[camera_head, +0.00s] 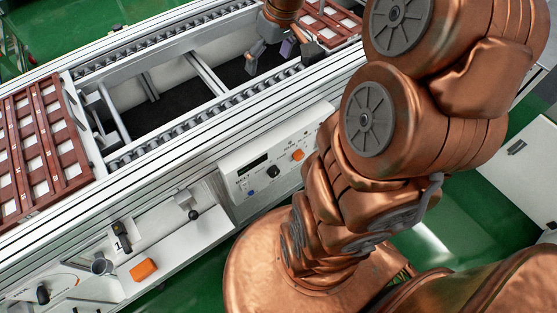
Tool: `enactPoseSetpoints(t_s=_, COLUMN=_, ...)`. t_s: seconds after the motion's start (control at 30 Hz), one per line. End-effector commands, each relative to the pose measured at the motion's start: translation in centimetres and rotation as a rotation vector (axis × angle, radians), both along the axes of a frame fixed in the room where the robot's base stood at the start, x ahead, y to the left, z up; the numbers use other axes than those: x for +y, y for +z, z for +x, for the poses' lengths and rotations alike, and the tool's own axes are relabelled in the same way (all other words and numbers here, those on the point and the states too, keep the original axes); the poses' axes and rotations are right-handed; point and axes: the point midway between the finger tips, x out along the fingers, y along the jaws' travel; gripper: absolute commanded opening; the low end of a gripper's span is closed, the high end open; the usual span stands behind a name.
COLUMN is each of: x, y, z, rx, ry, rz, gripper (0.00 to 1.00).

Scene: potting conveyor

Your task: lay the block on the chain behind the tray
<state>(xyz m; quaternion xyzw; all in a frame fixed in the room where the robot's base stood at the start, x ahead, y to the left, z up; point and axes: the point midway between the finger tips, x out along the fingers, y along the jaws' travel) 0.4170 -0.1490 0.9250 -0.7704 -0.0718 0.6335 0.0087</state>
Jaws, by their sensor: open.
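My gripper (282,50) is at the top middle, low over the near chain (222,106) beside the right tray. Its dark fingers are spread apart. A small purplish-grey piece (289,47) shows between them; I cannot tell whether it is a block or part of a finger. The brown right tray (311,21) with white cells is partly hidden behind my gripper and arm. Another brown tray (83,152) sits at the left of the conveyor.
The far chain (160,53) runs along the other rail, with an open dark gap and metal crossbars between. A control panel (275,160) with knobs is on the conveyor's near side. My arm covers the right side.

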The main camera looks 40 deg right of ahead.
Motion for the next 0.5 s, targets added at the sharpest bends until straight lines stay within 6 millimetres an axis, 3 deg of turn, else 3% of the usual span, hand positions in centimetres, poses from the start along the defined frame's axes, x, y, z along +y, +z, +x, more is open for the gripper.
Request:
enactPoseSetpoints(t_s=0.03, x=2.6, y=0.0, z=-1.4, rx=0.030, ry=0.018, rz=-0.003, gripper=0.97)
enactPoseSetpoints(t_s=0.2, x=8.8, y=-0.4, z=-7.1, rx=0.141, ry=0.025, rz=-0.016, gripper=0.97)
enactPoseSetpoints(t_s=0.33, x=12.0, y=-1.1, z=-12.0, rx=0.219, ry=0.011, rz=-0.043, gripper=0.97)
enactPoseSetpoints(t_s=0.5, x=14.2, y=-2.1, z=-18.1, rx=0.309, ry=-0.028, rz=-0.084, gripper=0.97)
